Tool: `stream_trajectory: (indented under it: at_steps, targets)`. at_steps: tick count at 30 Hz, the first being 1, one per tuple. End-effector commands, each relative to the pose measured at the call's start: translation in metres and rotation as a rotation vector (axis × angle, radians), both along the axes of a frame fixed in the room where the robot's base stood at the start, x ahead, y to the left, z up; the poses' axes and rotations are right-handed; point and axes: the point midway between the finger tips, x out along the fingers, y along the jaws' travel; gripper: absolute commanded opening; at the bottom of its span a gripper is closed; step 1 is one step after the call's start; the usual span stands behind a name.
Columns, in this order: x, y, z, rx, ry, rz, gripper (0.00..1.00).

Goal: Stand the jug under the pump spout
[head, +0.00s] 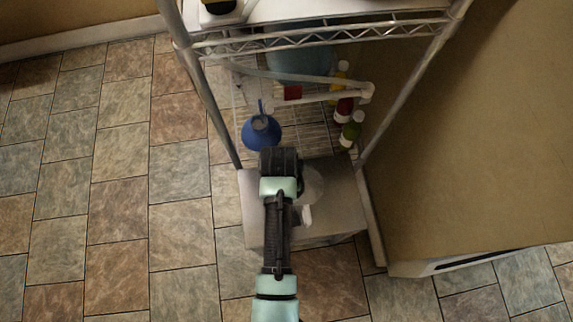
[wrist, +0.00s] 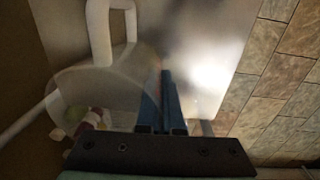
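The jug (head: 314,186) is clear, with a white handle on its near side, and stands on a low grey platform (head: 262,222). In the wrist view the jug (wrist: 92,88) lies left of my fingers, and its handle (wrist: 100,35) points up. My gripper (wrist: 163,110) has its two blue fingers close together, beside or overlapping the jug's edge. I cannot tell whether they touch it. In the head view my arm hides the fingers and part of the jug. A white pipe (head: 325,94) with a bent end at right, seemingly the pump spout, crosses the shelf above and behind.
A wire rack (head: 320,35) surrounds the shelf. A blue bucket (head: 300,62) stands at the back, a blue funnel (head: 262,133) at left and several bottles (head: 350,131) at right. A tan wall-like panel (head: 480,140) closes the right side. The tiled floor at left is clear.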

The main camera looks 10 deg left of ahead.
Motion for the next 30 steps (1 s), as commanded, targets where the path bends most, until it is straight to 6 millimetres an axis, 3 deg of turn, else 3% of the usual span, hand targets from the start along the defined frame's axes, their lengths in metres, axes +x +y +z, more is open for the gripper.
stream_trajectory:
  at_steps: [2,13,18,30]
  targets:
    - [-0.0001,0.0,-0.0115,0.0,0.001,0.0,0.0]
    - [0.0003,0.0,-0.0144,0.0,-0.001,0.0,0.0]
    - [0.0002,0.0,-0.0137,0.0,-0.001,0.0,0.32]
    - [0.0003,0.0002,-0.0055,0.0,-0.001,0.0,0.33]
